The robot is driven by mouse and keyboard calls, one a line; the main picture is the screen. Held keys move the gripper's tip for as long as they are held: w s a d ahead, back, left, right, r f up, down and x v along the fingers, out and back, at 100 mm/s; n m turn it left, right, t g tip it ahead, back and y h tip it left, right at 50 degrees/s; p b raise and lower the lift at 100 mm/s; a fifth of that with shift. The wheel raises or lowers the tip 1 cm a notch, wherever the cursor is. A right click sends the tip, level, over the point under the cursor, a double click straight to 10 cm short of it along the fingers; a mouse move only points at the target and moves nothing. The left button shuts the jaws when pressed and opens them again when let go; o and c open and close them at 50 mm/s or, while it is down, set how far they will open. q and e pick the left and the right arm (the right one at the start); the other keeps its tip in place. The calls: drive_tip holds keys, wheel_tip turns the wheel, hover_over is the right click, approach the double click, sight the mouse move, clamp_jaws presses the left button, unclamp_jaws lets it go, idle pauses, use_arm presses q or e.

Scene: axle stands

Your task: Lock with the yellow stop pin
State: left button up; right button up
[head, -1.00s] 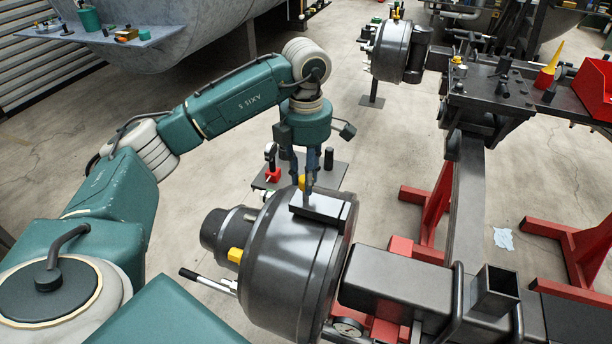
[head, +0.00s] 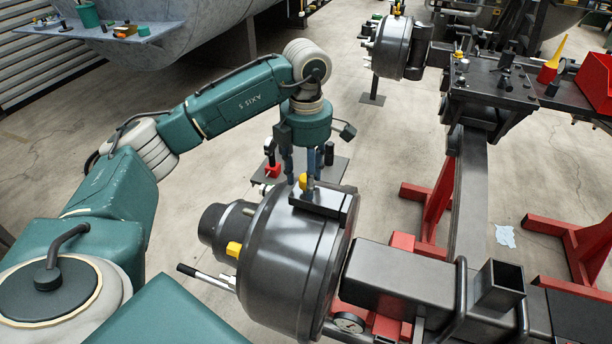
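A yellow stop pin (head: 303,181) shows at the dark bracket (head: 325,203) on top of the large grey drum (head: 285,255). My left gripper (head: 301,178) points down over this bracket. Its two fingers stand apart, one on each side of the yellow pin's head, with a small gap showing on the left side. I cannot tell whether the right-hand finger touches the pin. The pin's lower part is hidden. A second yellow part (head: 233,250) sits on the drum's left side. My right gripper is out of view.
A silver lever with a black grip (head: 205,277) sticks out left of the drum. A dark beam (head: 385,278) lies close on its right. A small plate with a red part (head: 272,170) stands behind the gripper. A dark bench (head: 500,85) and red stands (head: 433,205) are at right.

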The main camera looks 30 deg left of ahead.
use_arm(q)
drive_tip(key=shift+r, duration=0.1)
drive_tip(key=shift+r, duration=0.25)
wheel_tip(320, 180, up, 11)
drive_tip(key=shift+r, duration=0.2)
idle(0.6)
